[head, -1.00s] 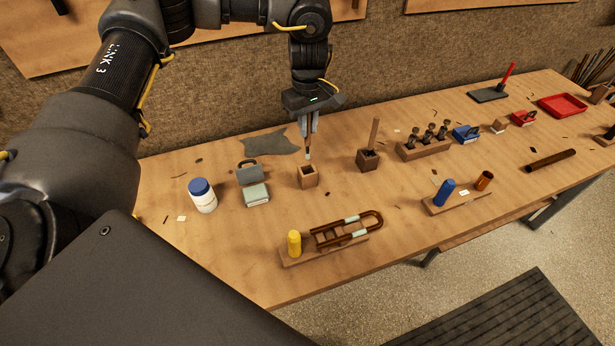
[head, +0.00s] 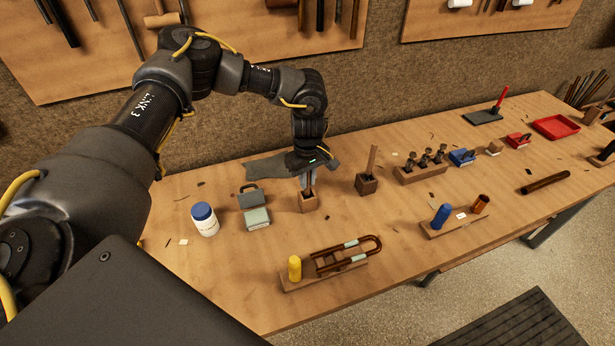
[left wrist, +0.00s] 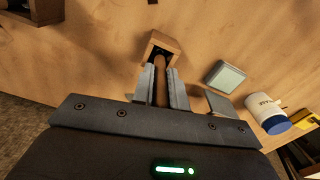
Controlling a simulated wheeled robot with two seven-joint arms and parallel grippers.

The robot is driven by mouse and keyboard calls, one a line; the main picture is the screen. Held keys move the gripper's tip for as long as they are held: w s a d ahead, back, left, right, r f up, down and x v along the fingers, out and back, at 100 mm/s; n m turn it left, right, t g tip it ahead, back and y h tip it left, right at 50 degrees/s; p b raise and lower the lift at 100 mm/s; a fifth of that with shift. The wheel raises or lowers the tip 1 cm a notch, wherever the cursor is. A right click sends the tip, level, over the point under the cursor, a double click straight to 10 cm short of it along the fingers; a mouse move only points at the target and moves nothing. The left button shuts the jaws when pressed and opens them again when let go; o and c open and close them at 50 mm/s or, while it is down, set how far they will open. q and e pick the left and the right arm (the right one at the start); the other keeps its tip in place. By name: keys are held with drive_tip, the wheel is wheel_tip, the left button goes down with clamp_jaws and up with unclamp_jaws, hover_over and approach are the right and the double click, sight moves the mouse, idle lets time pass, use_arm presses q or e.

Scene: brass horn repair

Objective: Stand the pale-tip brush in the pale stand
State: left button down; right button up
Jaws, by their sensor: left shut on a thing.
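The pale stand (head: 308,204) is a small light wooden block with a square hole, standing on the bench. My left gripper (head: 309,187) is right above it, pointing down and shut on the brush. In the left wrist view, the brush's brown handle (left wrist: 161,90) lies between the two grey fingers (left wrist: 161,72), and its lower end runs into the hole of the pale stand (left wrist: 176,42). The pale tip is hidden inside the stand. I cannot tell whether it touches the bottom. My right gripper is not in view.
A darker stand (head: 367,186) holding an upright wooden stick is to the right. A pale box with a grey lid (head: 256,218) and a blue-capped white jar (head: 205,220) are to the left. A board with a yellow cylinder (head: 294,268) and bent tube lies in front.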

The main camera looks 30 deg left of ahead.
use_arm(q)
drive_tip(key=shift+s, duration=0.1)
drive_tip(key=c, duration=1.8)
unclamp_jaws()
drive_tip(key=shift+f, duration=0.15)
drive_tip(key=shift+c, duration=0.2)
drive_tip(key=o, duration=0.4)
drive_tip(key=shift+o, duration=0.2)
drive_tip(key=shift+r, duration=0.55)
wheel_tip(320, 180, up, 10)
drive_tip(key=b, duration=0.3)
drive_tip(key=shift+r, duration=0.65)
